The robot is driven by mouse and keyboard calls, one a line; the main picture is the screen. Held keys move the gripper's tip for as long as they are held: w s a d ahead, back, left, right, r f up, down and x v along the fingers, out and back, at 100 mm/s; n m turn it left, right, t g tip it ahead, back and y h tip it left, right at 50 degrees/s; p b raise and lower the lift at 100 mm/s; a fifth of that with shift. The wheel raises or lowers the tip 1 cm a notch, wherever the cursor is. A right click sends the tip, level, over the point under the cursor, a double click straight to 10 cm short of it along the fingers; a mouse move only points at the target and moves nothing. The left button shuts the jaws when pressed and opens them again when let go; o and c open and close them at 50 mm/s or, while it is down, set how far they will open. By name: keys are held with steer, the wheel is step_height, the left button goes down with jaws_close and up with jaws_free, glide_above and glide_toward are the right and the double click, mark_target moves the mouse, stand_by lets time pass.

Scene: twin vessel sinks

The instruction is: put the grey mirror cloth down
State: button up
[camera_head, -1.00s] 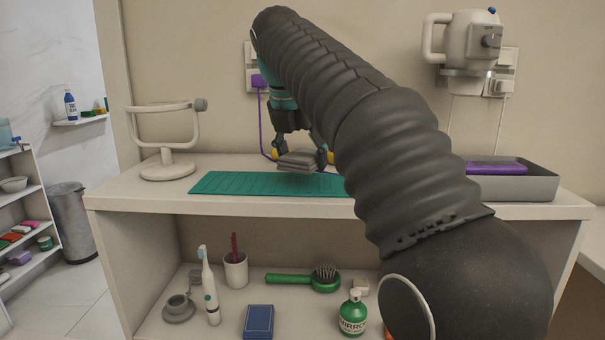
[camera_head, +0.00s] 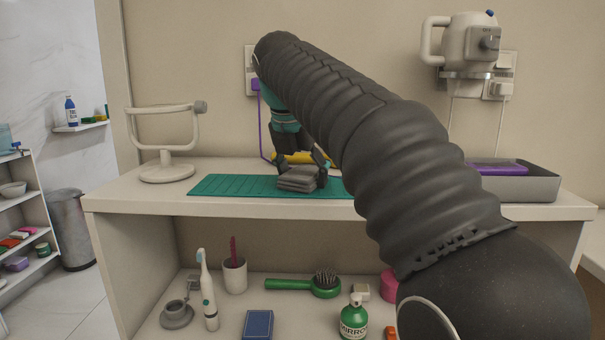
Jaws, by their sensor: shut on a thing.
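The grey mirror cloth (camera_head: 298,180) is a small folded stack at the middle of the counter. It is at the surface of the green mat (camera_head: 225,185), near its right part, and looks to be touching it. My gripper (camera_head: 301,173) reaches down from behind the cloth, with a finger at each side of it, and is shut on it. My dark ribbed arm crosses the picture and hides the mat's right end.
A white stand (camera_head: 165,172) is on the counter at left, a grey tray (camera_head: 535,188) with a purple item at right. A yellow thing (camera_head: 300,158) lies behind my gripper. The shelf below holds a green hairbrush (camera_head: 305,285), a green bottle (camera_head: 353,318) and a cup (camera_head: 235,275).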

mark_target(295, 177)
steer(key=o, duration=1.6)
steer(key=shift+w+a+f, duration=0.1)
steer(key=shift+f, duration=0.75)
steer(key=shift+a+r, duration=0.15)
steer(key=shift+r, duration=0.45)
steer(key=p+v, duration=0.1)
steer(key=v, duration=0.3)
steer(key=p+v, duration=0.2)
steer(key=v, duration=0.2)
steer(key=shift+w+r, duration=0.15)
steer(key=shift+r, duration=0.2)
steer(key=shift+v, duration=2.05)
steer(key=shift+d, duration=0.25)
